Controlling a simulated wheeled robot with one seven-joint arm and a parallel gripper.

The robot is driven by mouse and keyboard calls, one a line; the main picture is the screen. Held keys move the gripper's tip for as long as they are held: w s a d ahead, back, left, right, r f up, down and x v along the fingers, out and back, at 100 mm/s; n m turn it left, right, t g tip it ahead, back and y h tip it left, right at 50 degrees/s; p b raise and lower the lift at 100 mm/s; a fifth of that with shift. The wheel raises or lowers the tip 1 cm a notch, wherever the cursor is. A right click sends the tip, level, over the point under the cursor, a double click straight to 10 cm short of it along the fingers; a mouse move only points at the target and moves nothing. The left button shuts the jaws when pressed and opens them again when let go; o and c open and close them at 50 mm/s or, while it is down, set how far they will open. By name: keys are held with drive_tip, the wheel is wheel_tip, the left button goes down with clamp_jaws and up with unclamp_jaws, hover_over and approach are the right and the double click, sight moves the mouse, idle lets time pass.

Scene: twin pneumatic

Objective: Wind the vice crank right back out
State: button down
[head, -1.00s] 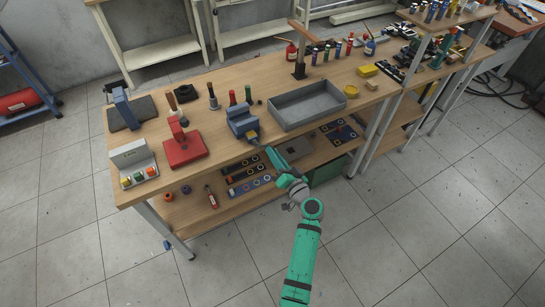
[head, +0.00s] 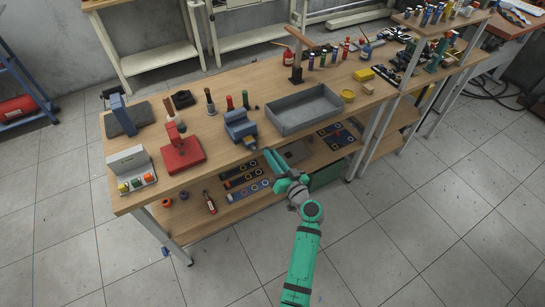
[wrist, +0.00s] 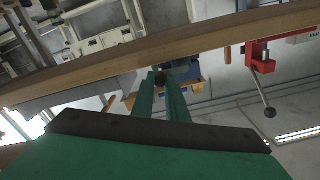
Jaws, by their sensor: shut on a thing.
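The blue vice (head: 240,128) sits at the front edge of the wooden bench, its front end facing me. It also shows in the wrist view (wrist: 188,73), partly hidden behind my fingers. My green gripper (head: 270,158) is just in front of the vice, below the bench top's edge. In the wrist view its two fingers (wrist: 160,82) are close together around a small dark round knob (wrist: 160,80), which looks like the end of the vice crank. The rest of the crank is mostly hidden by the fingers.
A red press (head: 182,150) stands left of the vice, and its ball-ended lever (wrist: 270,112) hangs out in the wrist view. A grey tray (head: 303,110) is to the right. The bench edge (wrist: 110,62) runs close to my fingers. The floor in front is clear.

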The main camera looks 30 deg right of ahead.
drive_tip(key=c, duration=1.7)
unclamp_jaws()
drive_tip(key=shift+c, duration=0.2)
drive_tip(key=s, duration=1)
drive_tip(key=shift+s, duration=0.4)
drive_tip(key=shift+d, duration=0.1)
drive_tip(key=s+a+f+g+h, duration=0.2)
drive_tip(key=s+a+f+g, duration=0.3)
drive_tip(key=s+a+f, duration=0.85)
drive_tip(key=s+a+r+n+t+y, duration=0.1)
drive_tip(key=s+a+r+n, duration=0.3)
drive_tip(key=s+a+r, duration=1.1)
drive_tip(key=s+r+t, duration=0.1)
drive_tip(key=s, duration=0.2)
drive_tip(key=shift+s+a+r, duration=0.2)
drive_tip(key=shift+s+r, duration=0.15)
drive_tip(key=shift+r, duration=0.05)
